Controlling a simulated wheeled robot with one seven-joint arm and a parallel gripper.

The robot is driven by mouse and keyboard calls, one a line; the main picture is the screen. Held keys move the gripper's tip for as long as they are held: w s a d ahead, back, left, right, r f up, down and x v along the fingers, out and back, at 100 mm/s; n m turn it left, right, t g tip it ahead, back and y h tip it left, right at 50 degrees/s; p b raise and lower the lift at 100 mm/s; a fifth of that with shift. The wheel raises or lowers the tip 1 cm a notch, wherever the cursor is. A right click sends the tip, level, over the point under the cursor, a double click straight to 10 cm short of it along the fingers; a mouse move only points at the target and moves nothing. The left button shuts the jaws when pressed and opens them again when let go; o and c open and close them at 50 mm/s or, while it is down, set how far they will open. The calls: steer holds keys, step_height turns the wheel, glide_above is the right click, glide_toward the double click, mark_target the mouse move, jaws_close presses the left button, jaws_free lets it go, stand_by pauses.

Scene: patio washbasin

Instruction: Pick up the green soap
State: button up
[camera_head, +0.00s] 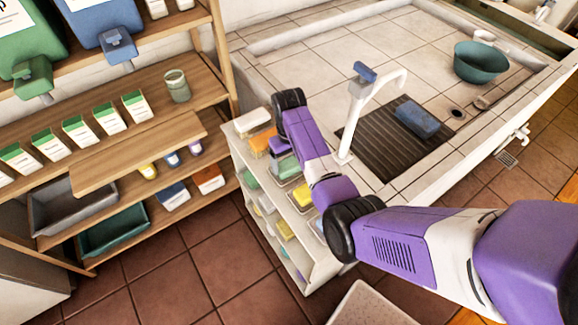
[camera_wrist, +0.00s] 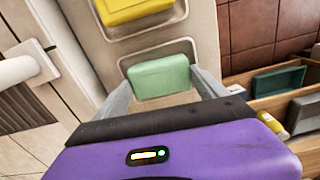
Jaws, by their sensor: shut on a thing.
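The green soap (camera_wrist: 160,77) is a pale green block between the two grey fingers of my gripper (camera_wrist: 163,84) in the wrist view. The gripper is shut on it, a finger at each end. The soap is over a pale soap dish (camera_wrist: 156,53); I cannot tell whether it still touches it. In the head view, the green soap (camera_head: 286,167) shows just below the purple end of my arm, at the white soap rack. The fingers are hard to make out there.
The white rack (camera_head: 292,272) holds several other soaps, including an orange one (camera_head: 261,143) and a yellow one (camera_wrist: 133,9) in a neighbouring dish. A white tap (camera_head: 352,120) and basin stand to the right. Wooden shelves (camera_head: 140,150) with bottles and boxes stand left.

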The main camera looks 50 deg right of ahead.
step_height(320, 180, up, 15)
steer(key=p, duration=0.2)
step_height(320, 180, up, 5)
steer(key=p, duration=0.1)
glide_above(289, 164)
stand_by(0.7)
